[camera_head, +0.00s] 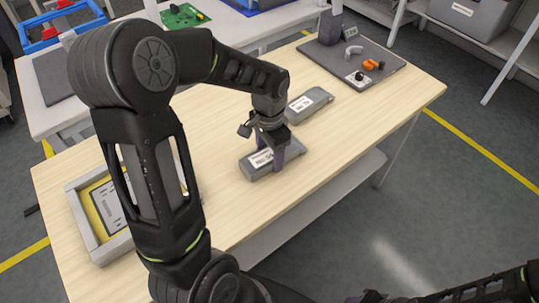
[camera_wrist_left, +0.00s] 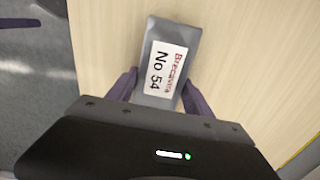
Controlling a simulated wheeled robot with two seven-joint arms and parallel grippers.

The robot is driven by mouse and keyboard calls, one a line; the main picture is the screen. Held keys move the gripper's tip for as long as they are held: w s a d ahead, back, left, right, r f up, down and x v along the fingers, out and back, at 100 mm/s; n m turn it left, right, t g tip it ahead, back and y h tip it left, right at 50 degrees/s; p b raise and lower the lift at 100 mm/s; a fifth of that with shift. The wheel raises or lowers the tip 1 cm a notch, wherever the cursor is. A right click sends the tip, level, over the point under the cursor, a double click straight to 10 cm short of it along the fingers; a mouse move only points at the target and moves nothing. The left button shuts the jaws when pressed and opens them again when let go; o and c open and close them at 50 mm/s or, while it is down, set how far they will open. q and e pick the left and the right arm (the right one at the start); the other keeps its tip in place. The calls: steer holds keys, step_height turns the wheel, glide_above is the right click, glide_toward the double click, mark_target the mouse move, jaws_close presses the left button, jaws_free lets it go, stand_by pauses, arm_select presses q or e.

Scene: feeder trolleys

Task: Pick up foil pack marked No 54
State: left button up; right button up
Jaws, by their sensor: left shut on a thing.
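The grey foil pack marked No 54 (camera_head: 293,152) lies on the wooden table, with a white label. In the left wrist view the pack (camera_wrist_left: 158,70) shows "No 54" on its label between the two fingers. My left gripper (camera_head: 268,160) is shut on the pack from above, one finger on each long side. It also shows in the left wrist view (camera_wrist_left: 163,93). Whether the pack is lifted off the table cannot be told. My right arm shows only in part at the bottom right of the head view, and its fingertips cannot be made out.
A second grey pack (camera_head: 312,103) lies just behind. A dark mat (camera_head: 385,73) with small orange and grey items is at the far right of the table. A grey tray (camera_head: 102,249) with a yellow insert stands at the left. The table's front right is clear.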

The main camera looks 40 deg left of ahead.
mark_target(270, 154)
arm_select(q)
step_height(270, 154, up, 10)
steer(key=shift+r+p, duration=0.1)
steer(key=shift+p, duration=0.25)
stand_by(0.6)
